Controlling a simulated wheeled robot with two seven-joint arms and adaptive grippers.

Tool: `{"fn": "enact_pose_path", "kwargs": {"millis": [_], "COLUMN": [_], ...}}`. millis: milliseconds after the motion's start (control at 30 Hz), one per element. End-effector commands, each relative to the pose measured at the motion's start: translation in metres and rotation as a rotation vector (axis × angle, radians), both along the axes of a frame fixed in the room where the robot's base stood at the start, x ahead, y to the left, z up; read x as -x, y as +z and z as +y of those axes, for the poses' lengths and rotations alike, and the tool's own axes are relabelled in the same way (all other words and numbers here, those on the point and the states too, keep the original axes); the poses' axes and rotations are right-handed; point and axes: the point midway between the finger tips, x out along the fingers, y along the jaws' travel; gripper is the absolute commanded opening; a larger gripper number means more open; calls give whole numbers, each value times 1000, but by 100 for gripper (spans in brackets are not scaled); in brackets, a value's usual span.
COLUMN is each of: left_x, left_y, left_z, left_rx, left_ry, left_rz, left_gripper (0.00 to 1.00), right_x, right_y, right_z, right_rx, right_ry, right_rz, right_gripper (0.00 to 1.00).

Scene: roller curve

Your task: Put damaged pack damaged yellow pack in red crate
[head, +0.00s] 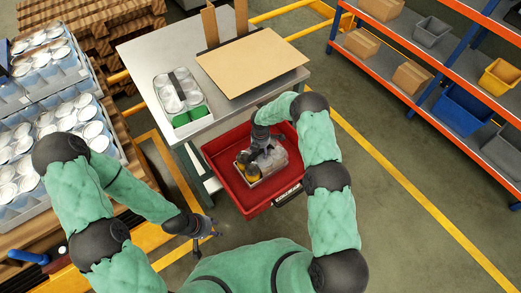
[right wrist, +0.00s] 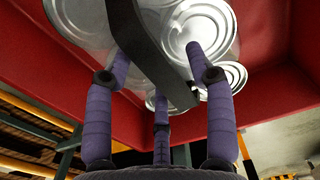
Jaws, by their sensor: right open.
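The damaged yellow pack (head: 253,172) is a clear-wrapped pack of cans with yellow showing. It lies inside the red crate (head: 225,190). In the right wrist view, silver can lids (right wrist: 200,25) and a dark strap (right wrist: 150,50) across the pack fill the upper middle, with the red crate walls (right wrist: 275,65) behind. My right gripper (head: 264,150) is down in the crate at the pack. Its fingers (right wrist: 160,75) are spread around the strap, open, close to the lids. My left gripper (head: 210,229) hangs empty left of the crate, its small fingers spread apart.
A grey table (head: 150,55) behind the crate carries a pack with green cans (head: 182,98) and a cardboard sheet (head: 252,62). Trays of cans (head: 45,130) stand at the left. An orange-blue shelf (head: 400,75) stands right; the floor between is clear.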

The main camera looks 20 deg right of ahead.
Motion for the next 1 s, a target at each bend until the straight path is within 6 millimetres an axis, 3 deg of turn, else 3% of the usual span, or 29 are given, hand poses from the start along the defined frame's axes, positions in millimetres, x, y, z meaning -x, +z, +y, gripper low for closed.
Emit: {"fn": "enact_pose_path", "kwargs": {"millis": [600, 867, 1000], "left_x": [0, 0, 0], "left_y": [35, 38, 37], "left_z": [0, 0, 0], "left_rx": [0, 0, 0], "left_ry": [0, 0, 0], "left_rz": [0, 0, 0], "left_gripper": [40, 40, 40], "right_x": [-1, 8, 47], "right_y": [107, 116, 97], "right_z": [0, 4, 23], "right_rx": [0, -17, -102], "right_ry": [0, -37, -250], "right_rz": [-2, 5, 37], "right_gripper": [55, 55, 55]}}
